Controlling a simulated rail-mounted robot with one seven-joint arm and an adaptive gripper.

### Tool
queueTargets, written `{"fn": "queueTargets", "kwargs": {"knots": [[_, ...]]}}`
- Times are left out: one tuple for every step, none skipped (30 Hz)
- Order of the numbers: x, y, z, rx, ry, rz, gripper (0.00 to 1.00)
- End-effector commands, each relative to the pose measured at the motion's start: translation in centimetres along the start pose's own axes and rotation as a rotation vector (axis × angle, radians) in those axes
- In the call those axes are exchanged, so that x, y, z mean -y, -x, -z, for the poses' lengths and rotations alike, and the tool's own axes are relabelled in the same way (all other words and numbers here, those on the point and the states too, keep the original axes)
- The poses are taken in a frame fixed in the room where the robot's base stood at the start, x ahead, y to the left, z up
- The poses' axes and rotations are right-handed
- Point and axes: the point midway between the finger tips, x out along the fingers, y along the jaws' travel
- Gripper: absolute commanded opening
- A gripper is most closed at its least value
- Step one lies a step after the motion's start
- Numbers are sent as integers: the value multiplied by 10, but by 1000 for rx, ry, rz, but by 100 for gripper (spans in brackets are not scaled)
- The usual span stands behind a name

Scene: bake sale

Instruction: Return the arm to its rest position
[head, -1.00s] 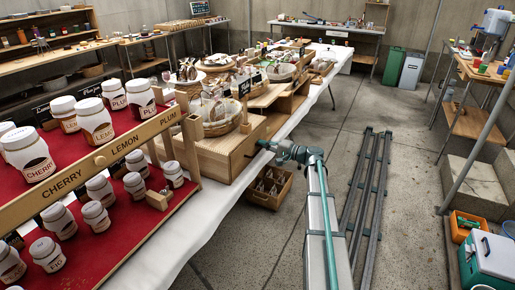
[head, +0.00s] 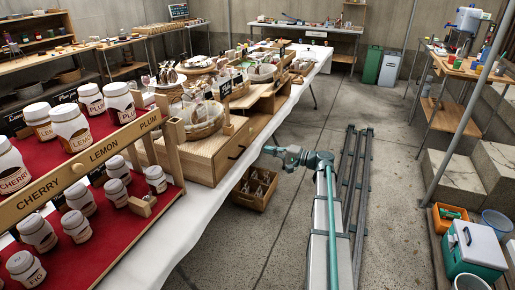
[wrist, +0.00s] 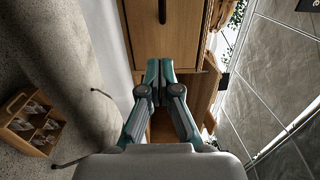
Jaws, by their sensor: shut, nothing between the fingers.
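My gripper (head: 268,150) shows at the end of my arm in the head view, low beside the table's front side and right of a wooden drawer unit (head: 205,160). In the wrist view my gripper (wrist: 160,66) has its two teal-tipped fingers together, with nothing between them. The drawer front (wrist: 180,45) with a dark handle (wrist: 162,12) is beyond the fingertips. In the head view the handle (head: 237,153) is left of my gripper, with a gap between them.
A wooden crate (head: 256,188) with small items stands on the floor beside the table. Jam jars (head: 70,127) fill the red stepped stand at left. Floor rails (head: 357,190) run at right. A teal-and-white cooler (head: 473,248) stands far right. The middle floor is clear.

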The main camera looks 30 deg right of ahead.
Motion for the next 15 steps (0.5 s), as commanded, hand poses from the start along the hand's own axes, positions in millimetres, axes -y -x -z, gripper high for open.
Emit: {"fn": "queueTargets", "kwargs": {"knots": [[0, 10, 0, -2, 0, 0, 0], [0, 14, -1, -1, 0, 0, 0], [0, 20, 0, -1, 0, -1, 0], [0, 23, 0, -2, 0, -1, 0], [0, 26, 0, -2, 0, -1, 0], [0, 30, 0, -1, 0, -1, 0], [0, 32, 0, 0, 0, -1, 0], [0, 34, 0, 1, 0, -1, 0], [0, 35, -1, 1, 0, -1, 0], [0, 36, -1, 1, 0, -1, 0], [0, 37, -1, 1, -1, -1, 0], [-1, 38, 0, -2, -4, -3, 0], [-2, 38, 0, -3, -4, -10, 0], [-5, 38, 0, -4, -4, -20, 0], [-9, 38, 0, -5, -3, -40, 0]]}}
